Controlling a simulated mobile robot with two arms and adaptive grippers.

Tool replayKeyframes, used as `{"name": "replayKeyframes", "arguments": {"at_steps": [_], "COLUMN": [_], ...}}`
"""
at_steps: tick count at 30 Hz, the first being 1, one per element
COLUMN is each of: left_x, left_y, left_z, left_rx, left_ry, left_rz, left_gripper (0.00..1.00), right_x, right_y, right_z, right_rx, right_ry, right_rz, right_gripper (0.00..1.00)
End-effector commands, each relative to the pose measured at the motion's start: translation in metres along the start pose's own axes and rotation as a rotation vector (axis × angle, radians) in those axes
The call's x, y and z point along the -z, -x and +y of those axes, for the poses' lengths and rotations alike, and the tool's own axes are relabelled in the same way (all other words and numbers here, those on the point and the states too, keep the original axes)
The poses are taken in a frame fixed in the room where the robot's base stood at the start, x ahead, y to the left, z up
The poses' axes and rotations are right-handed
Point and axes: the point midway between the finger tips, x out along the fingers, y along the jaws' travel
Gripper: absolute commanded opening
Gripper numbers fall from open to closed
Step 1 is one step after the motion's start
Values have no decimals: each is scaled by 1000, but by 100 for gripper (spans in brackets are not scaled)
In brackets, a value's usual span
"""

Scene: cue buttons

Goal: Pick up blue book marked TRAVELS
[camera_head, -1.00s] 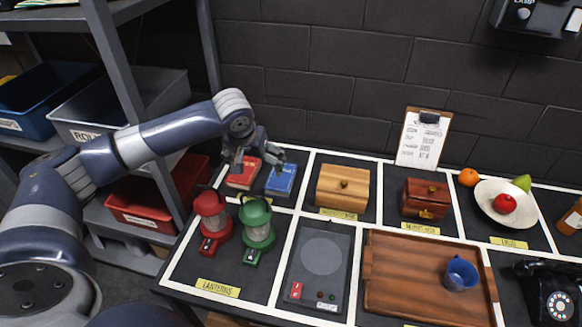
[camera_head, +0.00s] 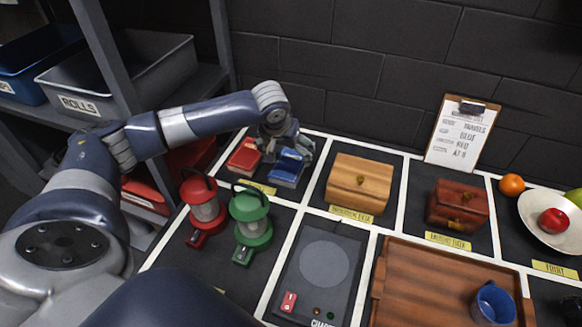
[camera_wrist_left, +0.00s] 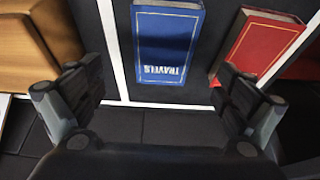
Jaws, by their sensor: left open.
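The blue book (camera_head: 287,167) lies flat in a back cell of the table, to the right of the red book (camera_head: 244,155). In the left wrist view the blue book (camera_wrist_left: 168,42) shows the word TRAVELS, upside down, between and ahead of the open fingers. My left gripper (camera_head: 284,156) is open and empty, above the blue book and partly hiding it in the head view. Its fingers also show in the left wrist view (camera_wrist_left: 160,98), apart from the book. The red book (camera_wrist_left: 258,45) lies near one finger there. My right gripper is not in view.
A light wooden box (camera_head: 359,183) stands right of the books. A red lantern (camera_head: 204,208) and a green lantern (camera_head: 251,218) stand in front of them. A clipboard (camera_head: 461,135) leans at the back wall. Grey shelving stands at left.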

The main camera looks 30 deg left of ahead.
Motion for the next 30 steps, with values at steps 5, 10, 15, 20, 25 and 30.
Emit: {"name": "replayKeyframes", "arguments": {"at_steps": [5,10,15,20,25,30], "left_x": [0,0,-1,-1,-1,-1], "left_y": [-21,-34,-60,-75,-77,-76], "left_z": [0,-2,-4,-4,-4,-4], "left_rx": [-1,1,1,0,0,0], "left_ry": [1,1,1,0,-1,-1], "left_rz": [-1,-1,-1,1,2,1], "left_gripper": [95,95,95,95,95,75], "right_x": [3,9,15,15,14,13], "right_y": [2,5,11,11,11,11], "right_z": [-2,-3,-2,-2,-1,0], "right_rx": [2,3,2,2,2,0], "right_ry": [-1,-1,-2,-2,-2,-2], "right_rz": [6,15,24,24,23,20], "right_gripper": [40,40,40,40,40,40]}}
